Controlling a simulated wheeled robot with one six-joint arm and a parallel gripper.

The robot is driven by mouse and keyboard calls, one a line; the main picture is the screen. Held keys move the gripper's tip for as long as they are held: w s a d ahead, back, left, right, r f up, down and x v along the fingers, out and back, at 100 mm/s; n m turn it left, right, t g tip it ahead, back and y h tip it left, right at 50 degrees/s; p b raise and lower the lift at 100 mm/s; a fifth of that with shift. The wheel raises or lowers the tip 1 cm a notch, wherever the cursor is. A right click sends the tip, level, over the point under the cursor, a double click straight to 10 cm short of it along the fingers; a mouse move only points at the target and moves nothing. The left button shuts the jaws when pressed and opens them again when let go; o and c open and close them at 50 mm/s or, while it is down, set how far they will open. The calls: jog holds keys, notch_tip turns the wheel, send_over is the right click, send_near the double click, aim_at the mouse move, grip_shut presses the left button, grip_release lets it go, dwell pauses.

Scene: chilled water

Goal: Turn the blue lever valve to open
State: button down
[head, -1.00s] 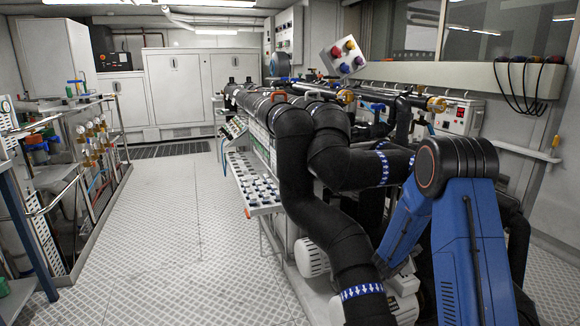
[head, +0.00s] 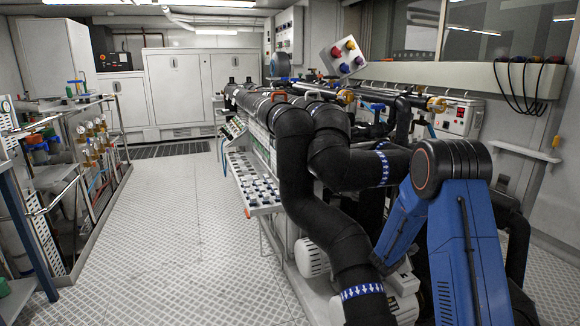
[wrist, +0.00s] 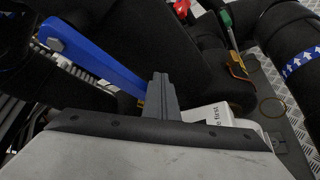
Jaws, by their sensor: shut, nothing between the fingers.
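The blue lever (wrist: 95,58) shows in the wrist view as a flat bar. It runs from its rounded end at upper left down to the right, towards my gripper (wrist: 161,82). My gripper's grey fingers are closed together with nothing between them. They stand at the lever's lower right end, beside it and partly over it. I cannot tell whether they touch it. In the head view my gripper is hidden behind the pipes and my own arm, and I cannot make out this lever for certain.
Thick black pipes (head: 336,232) crowd the space around my arm. In the wrist view, a green-handled lever (wrist: 226,19), a red part (wrist: 182,8) and a white labelled box (wrist: 220,115) are close by. The plate floor (head: 170,215) at left is clear.

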jog(key=shift+s+d+v, duration=0.1)
jog(key=shift+v, duration=0.8)
jog(key=shift+s+d+v, duration=0.15)
jog(key=shift+v, duration=0.8)
jog(key=shift+s+d+v, duration=0.1)
jog(key=shift+v, duration=0.8)
jog(key=shift+r, duration=0.1)
